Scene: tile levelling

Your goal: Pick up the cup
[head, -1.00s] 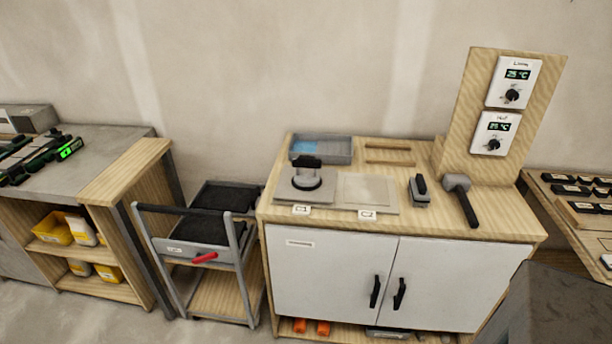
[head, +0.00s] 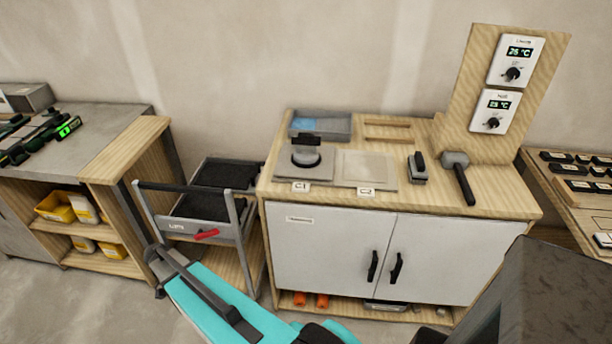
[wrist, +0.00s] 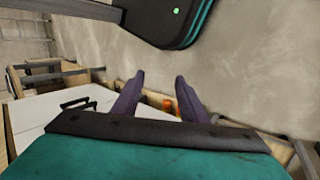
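The cup appears to be the round, dark-rimmed suction cup (head: 306,156) with a black handle on top. It sits upright on the grey tile marked C1 (head: 322,179), on the wooden cabinet top. My gripper (wrist: 155,88) shows in the wrist view with its two dark fingers apart and nothing between them. In the head view my teal arm end is low at the left, in front of the cart and below the cabinet top, well away from the cup. The cup is not visible in the wrist view.
A pale tile marked C2 (head: 366,168) lies right of the cup. A blue-grey tray (head: 321,125) stands behind it. A grey-black float (head: 417,167) and a mallet (head: 459,177) lie farther right. A metal cart (head: 208,229) stands left of the cabinet (head: 330,250).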

